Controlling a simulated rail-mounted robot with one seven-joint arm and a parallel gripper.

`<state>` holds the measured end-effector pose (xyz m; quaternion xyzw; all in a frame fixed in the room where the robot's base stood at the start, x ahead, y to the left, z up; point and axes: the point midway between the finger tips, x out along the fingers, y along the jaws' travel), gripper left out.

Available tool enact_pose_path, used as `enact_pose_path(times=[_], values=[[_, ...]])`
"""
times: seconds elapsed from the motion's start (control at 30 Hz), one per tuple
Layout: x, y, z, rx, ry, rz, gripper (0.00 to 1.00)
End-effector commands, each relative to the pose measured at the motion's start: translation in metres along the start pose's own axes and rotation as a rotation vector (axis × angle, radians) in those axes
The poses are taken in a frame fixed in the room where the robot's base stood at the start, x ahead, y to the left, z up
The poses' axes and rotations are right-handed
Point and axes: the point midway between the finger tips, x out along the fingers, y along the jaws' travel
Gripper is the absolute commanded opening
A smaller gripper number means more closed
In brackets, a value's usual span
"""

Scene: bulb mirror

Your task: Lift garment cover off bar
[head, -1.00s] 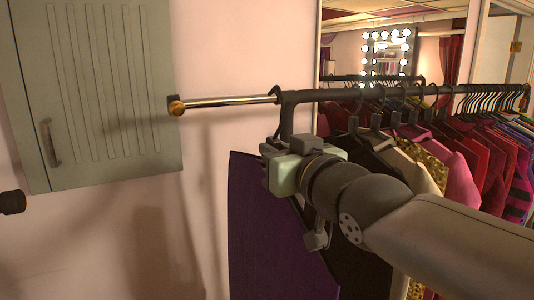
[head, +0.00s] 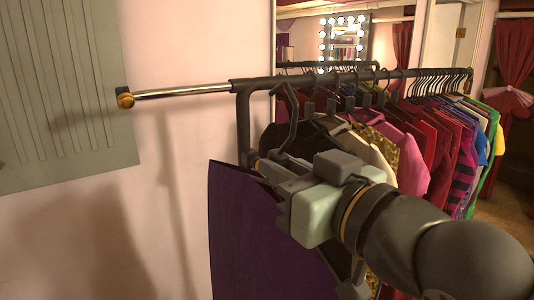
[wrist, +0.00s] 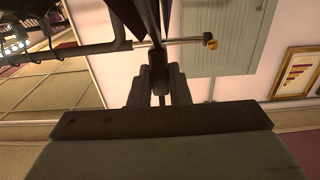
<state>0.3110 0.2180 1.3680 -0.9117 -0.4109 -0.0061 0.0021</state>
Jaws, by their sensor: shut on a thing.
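The garment cover (head: 245,235) is a dark purple panel hanging at the left of the rack in the head view. My gripper (head: 275,168) is at its top, shut on the neck of its dark hanger. The hanger's hook (head: 293,120) rises above the gripper; its top is close to the underside of the bar (head: 350,78). I cannot tell whether the hook still touches the bar. In the wrist view my gripper (wrist: 158,88) is shut on a dark upright piece, with dark hanger parts above it. My wrist hides part of the cover's right side.
Several coloured garments (head: 440,140) hang close together to the right. The rack's post (head: 243,125) stands left of the hook. A grey-green cabinet (head: 65,100) is on the left wall.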

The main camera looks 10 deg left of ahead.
Motion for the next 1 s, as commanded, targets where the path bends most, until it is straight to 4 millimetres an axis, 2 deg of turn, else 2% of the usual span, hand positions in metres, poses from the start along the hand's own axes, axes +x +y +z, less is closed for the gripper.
enact_pose_path(times=[0.3,0.5,0.7,1.0], values=[[-0.045,0.0,-0.005,0.002,0.007,0.0,0.0],[-0.066,0.0,-0.005,0.001,0.006,0.0,0.0],[-0.077,0.0,-0.003,0.001,0.004,0.0,0.0],[-0.079,0.0,-0.002,0.001,0.004,0.0,0.0]])
